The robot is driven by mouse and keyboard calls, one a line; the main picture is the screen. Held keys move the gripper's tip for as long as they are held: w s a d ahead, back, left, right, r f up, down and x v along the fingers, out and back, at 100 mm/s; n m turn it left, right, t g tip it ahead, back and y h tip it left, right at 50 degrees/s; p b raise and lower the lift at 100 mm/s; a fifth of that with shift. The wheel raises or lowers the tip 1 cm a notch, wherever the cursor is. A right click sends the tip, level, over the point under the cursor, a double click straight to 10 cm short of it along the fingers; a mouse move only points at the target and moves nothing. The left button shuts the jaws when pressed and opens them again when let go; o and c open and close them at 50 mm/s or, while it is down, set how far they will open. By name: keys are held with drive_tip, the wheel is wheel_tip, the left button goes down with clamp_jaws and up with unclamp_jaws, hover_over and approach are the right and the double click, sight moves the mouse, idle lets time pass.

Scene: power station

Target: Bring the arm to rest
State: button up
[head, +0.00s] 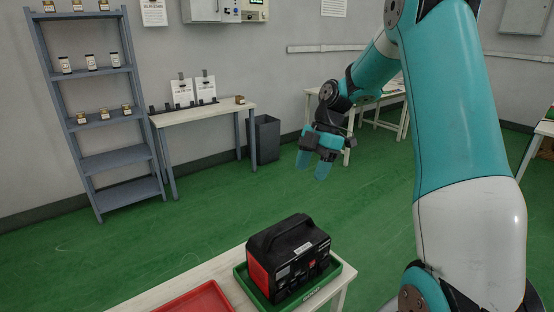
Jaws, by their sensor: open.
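My gripper (316,167) hangs at the end of my teal and white arm, right of the picture's middle. Its two teal fingers point down and stand apart, with nothing between them. It is in the air, above and behind the near table as seen here, clear of everything I can see. The arm (462,110) comes up from the lower right, bends above the top edge and comes down to the gripper.
A black and red case with a handle (296,252) sits in a green tray (340,277) on the near table (232,268), beside a red tray (202,300). Behind are a shelf (112,160), a side table (205,111), a grey bin (264,139) and open green floor.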

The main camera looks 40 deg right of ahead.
drive_tip(key=s+a+r+m, duration=0.2)
drive_tip(key=s+a+r, duration=0.1)
drive_tip(key=a, duration=0.6)
drive_tip(key=s+a+r+m, duration=0.2)
drive_tip(key=s+a+r, duration=0.1)
drive_tip(key=a, duration=0.6)
drive_tip(key=s+a+m, duration=0.7)
drive_tip(key=s+a, duration=0.4)
drive_tip(key=s, duration=0.5)
drive_tip(key=shift+s+r, duration=0.2)
drive_tip(key=shift+r, duration=0.1)
drive_tip(key=shift+a, duration=0.1)
